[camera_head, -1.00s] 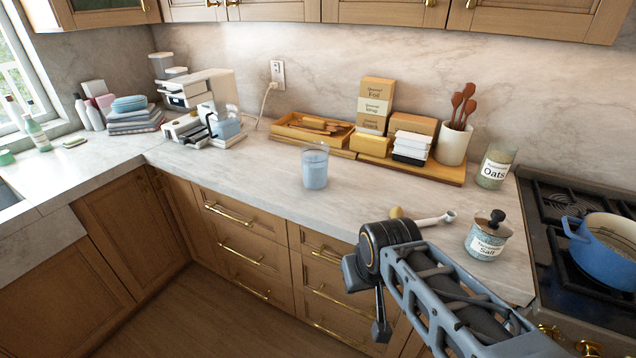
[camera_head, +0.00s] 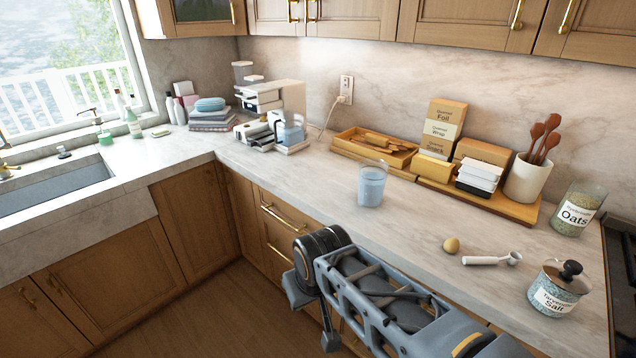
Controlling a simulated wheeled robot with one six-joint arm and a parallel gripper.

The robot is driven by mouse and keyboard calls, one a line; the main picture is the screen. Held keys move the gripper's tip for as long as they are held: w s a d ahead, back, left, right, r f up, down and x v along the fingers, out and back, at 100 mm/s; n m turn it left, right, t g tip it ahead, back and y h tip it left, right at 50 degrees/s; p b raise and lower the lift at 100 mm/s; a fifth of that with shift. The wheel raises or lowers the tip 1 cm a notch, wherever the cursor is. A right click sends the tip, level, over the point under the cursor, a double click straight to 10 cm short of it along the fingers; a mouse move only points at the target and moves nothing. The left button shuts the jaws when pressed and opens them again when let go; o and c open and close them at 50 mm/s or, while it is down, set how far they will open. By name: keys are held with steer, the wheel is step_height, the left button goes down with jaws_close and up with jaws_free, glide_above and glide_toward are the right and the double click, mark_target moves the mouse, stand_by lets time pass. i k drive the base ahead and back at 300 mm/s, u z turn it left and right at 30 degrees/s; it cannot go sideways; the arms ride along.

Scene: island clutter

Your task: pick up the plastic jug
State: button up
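A clear cup-shaped vessel (camera_head: 371,185) with pale blue in it stands upright on the counter right of the middle; it may be the plastic jug, but I cannot be sure. A light blue container (camera_head: 291,133) by the white appliance is another jug-like thing. My arm reaches in from the lower right, its dark round joint in front of the counter edge. My gripper (camera_head: 328,338) is below it, small and partly hidden, over the floor and drawers. It is apart from both vessels. I cannot see whether its fingers are open.
A wooden tray (camera_head: 345,150), boxes, a utensil crock (camera_head: 527,180) and an oats jar (camera_head: 578,210) line the back. A salt jar (camera_head: 556,290), a white scoop (camera_head: 490,260) and a small tan ball (camera_head: 451,245) lie at the right. The counter left of the clear vessel is bare.

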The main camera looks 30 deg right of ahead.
mark_target(369, 187)
steer(key=u, duration=0.35)
steer(key=i, duration=0.95)
steer(key=z, duration=0.25)
